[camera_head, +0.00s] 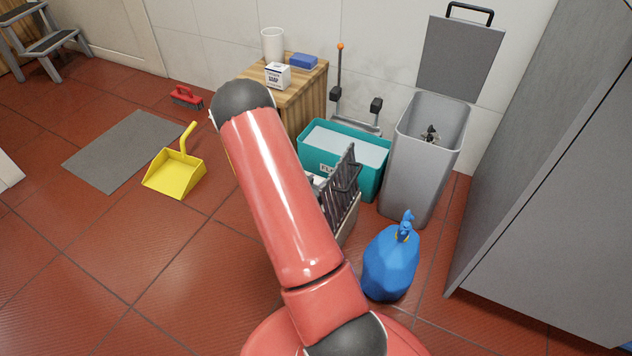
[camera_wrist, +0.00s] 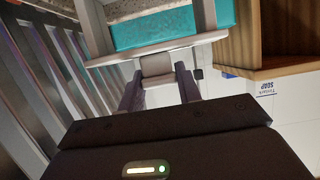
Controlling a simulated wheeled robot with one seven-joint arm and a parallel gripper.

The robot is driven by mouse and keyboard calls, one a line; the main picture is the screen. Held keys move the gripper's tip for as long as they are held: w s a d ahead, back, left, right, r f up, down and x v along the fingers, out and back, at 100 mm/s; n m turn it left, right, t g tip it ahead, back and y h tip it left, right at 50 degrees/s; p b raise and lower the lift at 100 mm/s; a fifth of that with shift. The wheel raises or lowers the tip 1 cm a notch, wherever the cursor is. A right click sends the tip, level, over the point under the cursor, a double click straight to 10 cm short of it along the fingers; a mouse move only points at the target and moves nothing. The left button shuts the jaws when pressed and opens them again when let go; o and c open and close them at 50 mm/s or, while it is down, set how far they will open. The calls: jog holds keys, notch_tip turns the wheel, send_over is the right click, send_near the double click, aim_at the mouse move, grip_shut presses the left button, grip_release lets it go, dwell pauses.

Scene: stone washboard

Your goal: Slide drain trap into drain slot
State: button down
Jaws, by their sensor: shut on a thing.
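In the wrist view my gripper (camera_wrist: 158,78) is shut on the grey tab of a pale flat piece (camera_wrist: 185,43), which appears to be the drain trap. The piece extends crosswise beyond the fingertips, in front of a teal surface. Its far parts are hard to make out, and I cannot tell whether it touches anything. A grey slatted thing (camera_wrist: 45,85) stands close on the left. In the head view my red arm hides the gripper and the held piece. A dark ribbed rack-like thing (camera_head: 344,188) shows just right of the arm. I cannot identify the drain slot.
A teal tub (camera_head: 370,181) and tall grey open bin (camera_head: 412,170) stand behind the ribbed thing. A blue tied bag (camera_head: 389,265) lies in front. A wooden cabinet (camera_head: 308,98) carries a soap box (camera_head: 277,76).

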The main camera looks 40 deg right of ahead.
dwell(0.3)
notch_tip(320, 180, down, 6)
jog(key=b, duration=0.5)
jog(key=shift+a+r+b, duration=0.1)
jog(key=shift+r+b, duration=0.05)
jog(key=shift+b, duration=0.15)
dwell(1.1)
jog(key=shift+f, duration=3)
jog(key=shift+r, duration=0.15)
jog(key=shift+r+p, duration=1.4)
jog(key=shift+r, duration=1.2)
